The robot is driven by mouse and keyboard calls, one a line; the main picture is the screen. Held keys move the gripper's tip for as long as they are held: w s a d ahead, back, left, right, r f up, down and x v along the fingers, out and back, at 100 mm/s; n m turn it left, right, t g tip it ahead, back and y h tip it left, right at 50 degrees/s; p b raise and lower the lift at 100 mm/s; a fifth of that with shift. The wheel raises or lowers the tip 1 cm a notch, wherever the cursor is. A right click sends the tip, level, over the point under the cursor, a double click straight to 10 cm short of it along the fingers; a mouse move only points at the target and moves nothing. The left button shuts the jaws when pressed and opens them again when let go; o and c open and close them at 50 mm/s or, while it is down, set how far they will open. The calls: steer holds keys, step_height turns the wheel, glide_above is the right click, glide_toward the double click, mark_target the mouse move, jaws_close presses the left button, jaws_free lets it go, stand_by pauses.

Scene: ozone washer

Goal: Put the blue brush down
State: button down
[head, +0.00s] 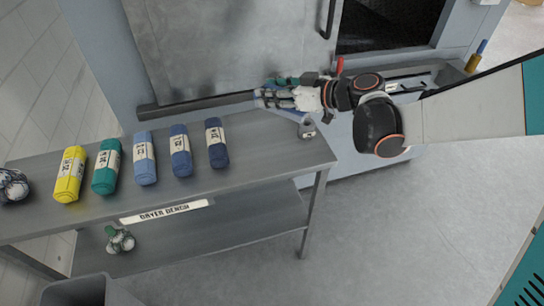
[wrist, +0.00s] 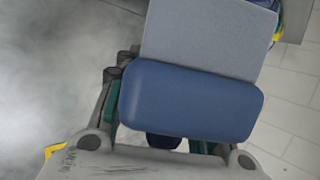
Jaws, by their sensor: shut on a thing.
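My gripper (head: 284,94) is above the far right end of the grey bench, in front of the washer's grey door. In the wrist view the blue brush (wrist: 190,102) fills the space in front of my gripper, as a rounded dark blue body with a flat grey panel beyond it. Green finger pads show at its left edge. My gripper is shut on the brush. In the head view the brush is small and mostly hidden by the fingers.
The grey bench (head: 255,171), labelled DRYER BENCH, holds a yellow roll (head: 70,174), a green roll (head: 106,167) and several blue rolls. Bare top shows in front of the blue rolls. A grey bin (head: 90,291) stands below.

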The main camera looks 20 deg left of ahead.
steer(key=shift+s+a+r, duration=0.2)
steer(key=shift+a+r, duration=0.05)
steer(key=shift+a, duration=0.15)
steer(key=shift+s+a+r, duration=0.15)
steer(key=shift+a+r, duration=0.05)
steer(key=shift+a, duration=0.2)
steer(key=shift+s+a+n+g, duration=0.15)
steer(key=shift+a+n+g, duration=0.15)
steer(key=shift+g, duration=0.1)
step_height(320, 180, down, 20)
steer(key=b, duration=0.7)
steer(key=shift+r, duration=0.2)
steer(key=shift+f+b, duration=0.2)
steer(key=shift+b, duration=0.25)
steer(key=c, duration=1.1)
jaws_free()
steer(key=shift+o, duration=0.3)
